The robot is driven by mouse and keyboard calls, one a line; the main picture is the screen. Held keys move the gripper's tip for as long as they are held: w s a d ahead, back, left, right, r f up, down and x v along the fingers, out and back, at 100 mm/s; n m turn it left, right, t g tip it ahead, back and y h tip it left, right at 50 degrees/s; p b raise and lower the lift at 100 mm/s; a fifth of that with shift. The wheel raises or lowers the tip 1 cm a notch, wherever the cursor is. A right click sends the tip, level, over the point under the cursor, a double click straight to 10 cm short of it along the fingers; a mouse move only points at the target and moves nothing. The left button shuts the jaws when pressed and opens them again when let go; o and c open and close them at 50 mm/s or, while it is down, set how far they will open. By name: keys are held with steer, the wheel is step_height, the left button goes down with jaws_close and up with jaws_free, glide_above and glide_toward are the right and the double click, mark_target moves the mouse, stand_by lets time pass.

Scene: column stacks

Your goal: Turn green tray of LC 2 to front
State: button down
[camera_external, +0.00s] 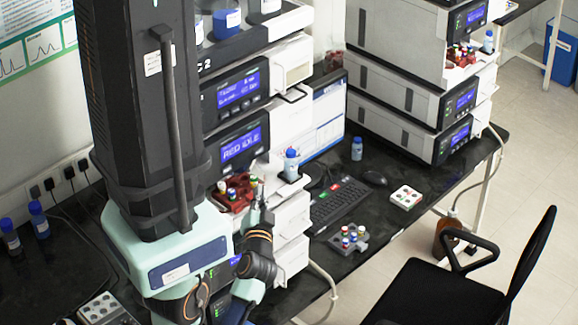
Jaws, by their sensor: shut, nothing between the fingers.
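The LC 2 stack (272,125) stands left of centre, with its label partly covered by my arm column. A dark red tray (226,206) holding several vials with coloured caps sits on an open ledge of this stack, below the lower blue display. No green tray can be made out; my arm and column hide part of the stack's lower units. My gripper (262,197) is small in the view, just right of the red tray and in front of the stack. It is shut and empty. I cannot tell whether it touches the stack.
A blue-capped bottle (291,165) stands close right of my gripper. A keyboard (340,203), a grey vial rack (348,240) and a white vial tray (406,197) lie on the black bench. Another instrument stack (405,85) stands behind right. A chair (440,290) is in front.

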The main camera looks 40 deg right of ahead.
mark_target(227, 169)
steer(key=w+p, duration=0.4)
steer(key=w, duration=0.4)
steer(key=shift+w+a+p, duration=0.35)
steer(key=shift+a+p, duration=0.05)
steer(key=shift+a, duration=0.05)
stand_by(1.2)
steer(key=shift+w, duration=0.4)
steer(key=shift+w+a+p, duration=0.1)
steer(key=shift+w+p, duration=0.3)
steer(key=shift+p, duration=0.05)
stand_by(0.5)
steer(key=shift+s+f+b, duration=0.1)
steer(key=shift+s+b, duration=0.3)
steer(key=shift+s, duration=0.4)
